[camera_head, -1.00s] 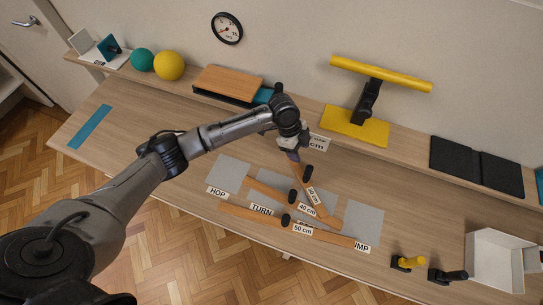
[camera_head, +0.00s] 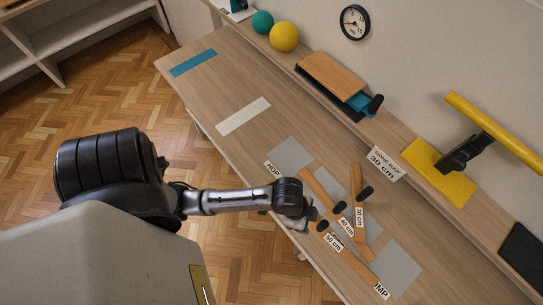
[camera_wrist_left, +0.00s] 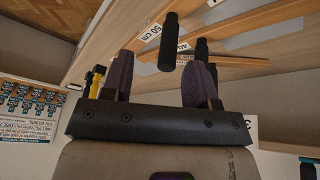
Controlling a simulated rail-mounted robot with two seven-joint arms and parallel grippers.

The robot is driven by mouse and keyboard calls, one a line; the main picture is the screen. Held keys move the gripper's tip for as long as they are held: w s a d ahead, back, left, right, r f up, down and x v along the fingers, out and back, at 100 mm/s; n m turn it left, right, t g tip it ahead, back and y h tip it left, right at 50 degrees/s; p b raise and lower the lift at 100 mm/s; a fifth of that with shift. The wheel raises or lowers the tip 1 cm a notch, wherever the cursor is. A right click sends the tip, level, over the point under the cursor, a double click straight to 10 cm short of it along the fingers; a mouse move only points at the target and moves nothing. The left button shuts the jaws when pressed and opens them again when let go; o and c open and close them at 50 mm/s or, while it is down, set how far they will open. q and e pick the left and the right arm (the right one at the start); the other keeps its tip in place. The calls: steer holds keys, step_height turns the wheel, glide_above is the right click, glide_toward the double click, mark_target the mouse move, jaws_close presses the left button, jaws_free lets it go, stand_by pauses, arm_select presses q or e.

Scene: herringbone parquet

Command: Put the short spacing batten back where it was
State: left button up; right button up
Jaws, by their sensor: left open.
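The short batten (camera_head: 356,190), labelled 30 cm, lies on the bench with a black knob (camera_head: 365,193) beside its middle. The 40 cm batten (camera_head: 318,188) lies left of it, slanting towards it. The 50 cm batten (camera_head: 352,262) lies along the near side. My left gripper (camera_head: 303,224) is at the bench's near edge, by the near knob (camera_head: 322,226). In the left wrist view the open gripper (camera_wrist_left: 161,75) has a black knob (camera_wrist_left: 168,42) showing between its fingers, beside the 50 cm label; I cannot tell how close. My right gripper is out of view.
Grey pads (camera_head: 398,268) lie under and around the battens. A JUMP GAP 30 cm sign (camera_head: 386,163) stands behind on the shelf edge. A white strip (camera_head: 243,116) and a teal strip (camera_head: 193,63) lie left on otherwise clear bench top.

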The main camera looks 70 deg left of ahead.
arm_select(q)
steer(key=s+a+r+n+y, duration=0.2)
steer(key=s+a+n, duration=0.3)
steer(key=s, duration=0.5)
steer(key=shift+a+r+n+y, duration=0.25)
steer(key=shift+a+n+y, duration=0.15)
steer(key=shift+a+y, duration=0.35)
steer(key=shift+s+r, duration=0.1)
step_height(320, 180, up, 25)
steer(key=p, duration=2.4)
steer(key=shift+f+p, duration=0.2)
steer(key=shift+p, duration=0.15)
